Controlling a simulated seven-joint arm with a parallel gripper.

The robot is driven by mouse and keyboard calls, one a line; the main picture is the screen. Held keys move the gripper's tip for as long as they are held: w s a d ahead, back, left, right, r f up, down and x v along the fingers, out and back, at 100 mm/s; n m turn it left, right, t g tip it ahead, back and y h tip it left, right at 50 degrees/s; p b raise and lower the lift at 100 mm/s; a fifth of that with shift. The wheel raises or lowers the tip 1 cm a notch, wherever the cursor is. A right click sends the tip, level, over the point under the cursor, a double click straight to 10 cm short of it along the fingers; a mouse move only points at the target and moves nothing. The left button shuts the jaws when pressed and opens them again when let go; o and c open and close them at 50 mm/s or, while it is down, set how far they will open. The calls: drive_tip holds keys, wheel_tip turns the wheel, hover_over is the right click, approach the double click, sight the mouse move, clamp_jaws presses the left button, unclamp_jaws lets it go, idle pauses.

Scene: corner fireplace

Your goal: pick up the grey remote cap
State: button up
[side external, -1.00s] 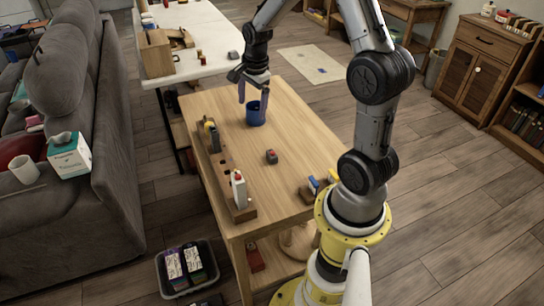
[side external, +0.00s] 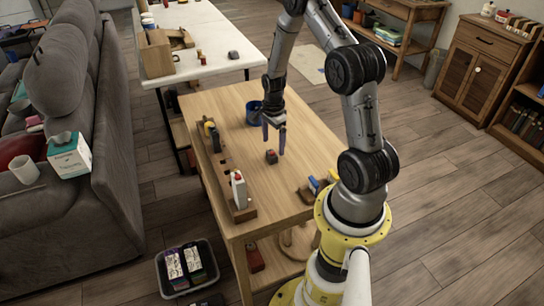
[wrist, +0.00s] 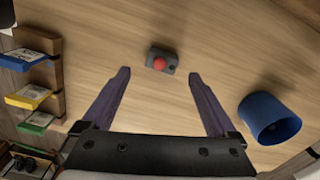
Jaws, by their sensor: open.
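The grey remote cap (side external: 271,156) is a small grey block with a red round top, lying on the wooden table (side external: 228,104). In the wrist view the cap (wrist: 170,69) lies just beyond the fingertips, roughly centred between them. My gripper (side external: 274,141) is open and empty, pointing down above the table close to the cap. Its two dark fingers spread on either side of the cap in the wrist view (wrist: 159,74). The fingers look apart from the cap; the exact height above it is hard to tell.
A blue cup (side external: 253,114) stands behind the gripper; it also shows at the right of the wrist view (wrist: 270,118). A wooden rack (side external: 222,172) with upright items lines the table's left side. A holder with blue and yellow items (side external: 316,186) sits at the right front edge.

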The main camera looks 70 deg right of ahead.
sight(272, 152)
wheel_tip(272, 152, down, 5)
drive_tip(key=shift+w+a+f, duration=0.1)
drive_tip(key=shift+w, duration=0.05)
drive_tip(key=c, duration=1.2)
